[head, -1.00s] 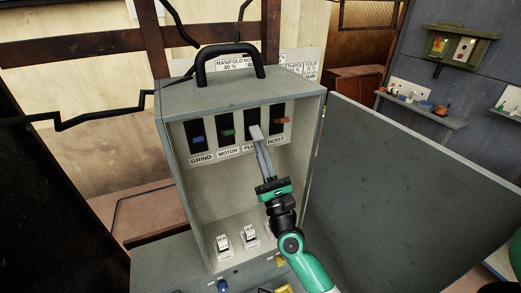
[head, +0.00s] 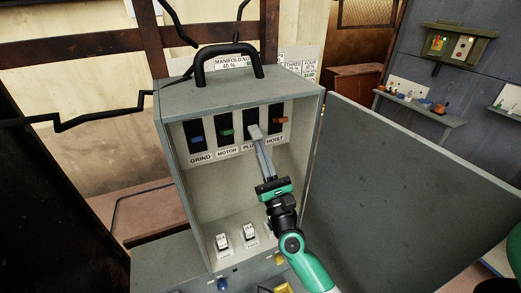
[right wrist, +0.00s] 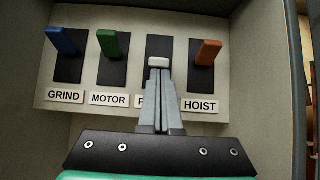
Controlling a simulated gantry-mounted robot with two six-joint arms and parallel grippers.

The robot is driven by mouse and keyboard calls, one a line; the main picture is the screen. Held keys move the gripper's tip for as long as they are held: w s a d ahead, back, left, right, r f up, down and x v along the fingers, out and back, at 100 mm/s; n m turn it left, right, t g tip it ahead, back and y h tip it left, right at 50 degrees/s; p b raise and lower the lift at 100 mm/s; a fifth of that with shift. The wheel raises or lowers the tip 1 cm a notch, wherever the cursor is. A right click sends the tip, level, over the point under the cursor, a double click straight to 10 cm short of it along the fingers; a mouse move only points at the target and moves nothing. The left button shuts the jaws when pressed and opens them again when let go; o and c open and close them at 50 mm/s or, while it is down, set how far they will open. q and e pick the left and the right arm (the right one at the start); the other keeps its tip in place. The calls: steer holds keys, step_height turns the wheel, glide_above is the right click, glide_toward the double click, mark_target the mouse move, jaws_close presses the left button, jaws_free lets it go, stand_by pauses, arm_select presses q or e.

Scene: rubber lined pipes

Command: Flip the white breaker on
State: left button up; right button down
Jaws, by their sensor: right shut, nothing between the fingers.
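The white breaker (head: 254,131) is the third in a row at the top of the open grey box. In the right wrist view its white lever end (right wrist: 159,62) shows just above my fingertips, on a black plate. Its label, starting "PLU", is partly covered by my fingers. The white end sits lower than the tops of its neighbours' levers. My right gripper (head: 260,145) is shut and empty, its tips right at the white lever from below. It also shows in the right wrist view (right wrist: 160,80). Contact cannot be told for sure. My left gripper is not in view.
Blue GRIND (right wrist: 62,41), green MOTOR (right wrist: 108,42) and orange HOIST (right wrist: 207,52) breakers flank the white one closely. The box's side walls and its open door (head: 400,190) on the right bound the space. White switches (head: 222,242) stand on the box's floor.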

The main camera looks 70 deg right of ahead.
steer(key=shift+r, duration=0.15)
steer(key=r+p, duration=0.1)
steer(key=s+a+r+p, duration=0.1)
steer(key=r, duration=0.1)
stand_by(0.4)
step_height(320, 180, down, 5)
steer(key=b, duration=0.4)
steer(key=s+a+r+p, duration=0.1)
steer(key=s+a+p, duration=0.1)
steer(key=s+a, duration=0.5)
steer(key=shift+s+a+r, duration=0.35)
steer(key=shift+s+r, duration=0.05)
steer(key=shift+s, duration=0.3)
